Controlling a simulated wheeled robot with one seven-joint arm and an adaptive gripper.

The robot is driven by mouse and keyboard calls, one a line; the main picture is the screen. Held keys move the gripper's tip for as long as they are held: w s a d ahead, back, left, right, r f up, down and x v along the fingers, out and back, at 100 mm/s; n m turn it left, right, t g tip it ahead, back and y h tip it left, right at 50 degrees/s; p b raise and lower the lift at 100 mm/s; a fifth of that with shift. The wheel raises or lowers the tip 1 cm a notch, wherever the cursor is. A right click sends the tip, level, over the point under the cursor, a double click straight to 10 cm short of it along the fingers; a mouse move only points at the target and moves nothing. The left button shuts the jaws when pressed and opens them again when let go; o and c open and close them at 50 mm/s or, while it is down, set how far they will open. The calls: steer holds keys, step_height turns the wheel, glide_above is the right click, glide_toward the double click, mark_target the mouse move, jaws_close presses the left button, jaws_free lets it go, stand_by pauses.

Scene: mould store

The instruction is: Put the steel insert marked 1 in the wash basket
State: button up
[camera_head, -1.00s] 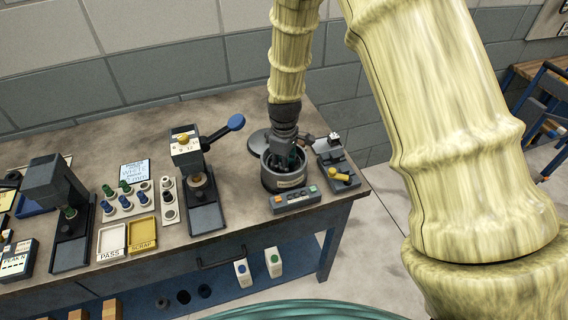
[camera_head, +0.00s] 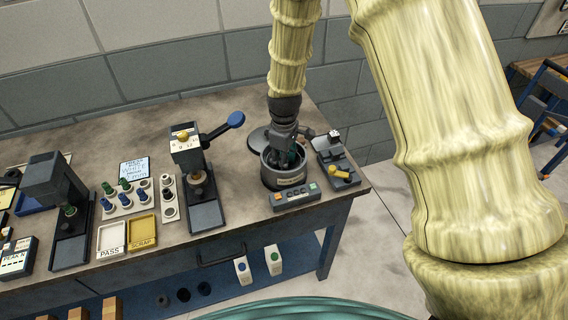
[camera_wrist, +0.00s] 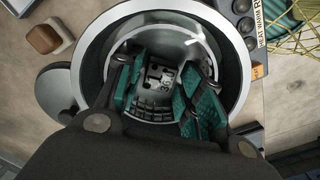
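My gripper (camera_wrist: 163,98) points down inside a dark round pot (camera_head: 286,183) at the right end of the bench. Its teal-padded fingers stand apart in the wrist view. Between them shows a grey metal piece (camera_wrist: 159,76) with black markings, low in the pot. I cannot read a clear 1 on it, and no finger contact is clear. The pot's pale rim (camera_wrist: 238,75) surrounds the fingers. Yellow wire mesh (camera_wrist: 286,42), perhaps a basket, shows at the upper right of the wrist view; I cannot tell if it is the wash basket.
A button panel (camera_head: 295,198) stands in front of the pot, and a small device with a yellow handle (camera_head: 341,174) to its right. A lever press (camera_head: 193,165), a PASS tray (camera_head: 111,239) and a SCRAP tray (camera_head: 142,232) stand left. Bare bench lies behind the press.

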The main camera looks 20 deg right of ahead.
step_height(320, 180, up, 11)
steer(key=b, duration=0.3)
stand_by(0.4)
